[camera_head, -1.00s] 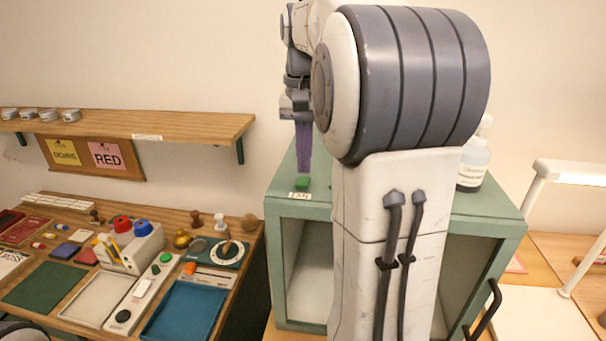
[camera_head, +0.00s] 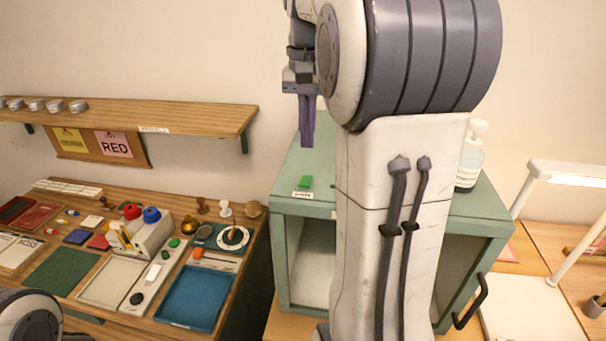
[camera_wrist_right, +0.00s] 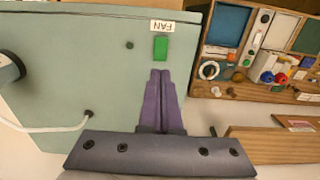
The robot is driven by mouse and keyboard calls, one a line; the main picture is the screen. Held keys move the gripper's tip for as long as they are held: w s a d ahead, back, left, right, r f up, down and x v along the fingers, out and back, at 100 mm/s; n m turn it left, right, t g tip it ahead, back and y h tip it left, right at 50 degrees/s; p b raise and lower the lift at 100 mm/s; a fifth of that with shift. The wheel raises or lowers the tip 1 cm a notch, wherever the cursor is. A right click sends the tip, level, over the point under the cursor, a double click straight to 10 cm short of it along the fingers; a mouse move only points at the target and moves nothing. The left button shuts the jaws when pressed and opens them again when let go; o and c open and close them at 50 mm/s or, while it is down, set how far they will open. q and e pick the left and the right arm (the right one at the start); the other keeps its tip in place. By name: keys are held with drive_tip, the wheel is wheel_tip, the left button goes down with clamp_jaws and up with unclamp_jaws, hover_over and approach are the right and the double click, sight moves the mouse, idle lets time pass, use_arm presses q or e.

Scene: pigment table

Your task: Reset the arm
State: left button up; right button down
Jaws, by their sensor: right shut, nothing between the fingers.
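My right gripper (camera_head: 307,126) has purple fingers pressed together with nothing between them. It points down above the top of a green cabinet (camera_head: 285,207). A small green switch (camera_head: 305,181) sits on the cabinet top, below and apart from the fingertips in the head view. The right wrist view shows the shut fingers (camera_wrist_right: 160,76) and the green switch (camera_wrist_right: 160,47) beside a label reading FAN (camera_wrist_right: 162,26). My right arm's upper links fill the middle of the head view. Only a rounded part of my left arm shows at the bottom left; its gripper is out of frame.
A white pump bottle (camera_head: 470,158) stands on the cabinet's right side. A wooden desk to the left holds a blue tray (camera_head: 192,298), stamps and pads. A shelf (camera_head: 190,120) with small tins hangs above it. A white lamp (camera_head: 560,172) stands at right.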

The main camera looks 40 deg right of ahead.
drive_tip(key=s+a+f+n+b, duration=0.1)
drive_tip(key=a+f+n+b, duration=0.2)
drive_tip(key=a+f+n, duration=0.55)
drive_tip(key=s+a+f+n+b, duration=0.15)
drive_tip(key=a+f, duration=0.45)
drive_tip(key=a, duration=0.8)
drive_tip(key=s+a+f+n+b, duration=0.2)
drive_tip(key=s+a+f+n, duration=0.1)
drive_tip(key=s+f, duration=0.3)
drive_tip(key=s+a+f+n+y+b, duration=0.1)
drive_tip(key=s+a+f+n+b, duration=0.1)
drive_tip(key=s+a+f+n, duration=0.2)
drive_tip(key=s+a+f, duration=0.1)
drive_tip(key=s+f, duration=0.1)
drive_tip(key=s, duration=0.1)
drive_tip(key=shift+s+a, duration=0.25)
drive_tip(key=shift+s, duration=0.15)
drive_tip(key=shift+d, duration=0.1)
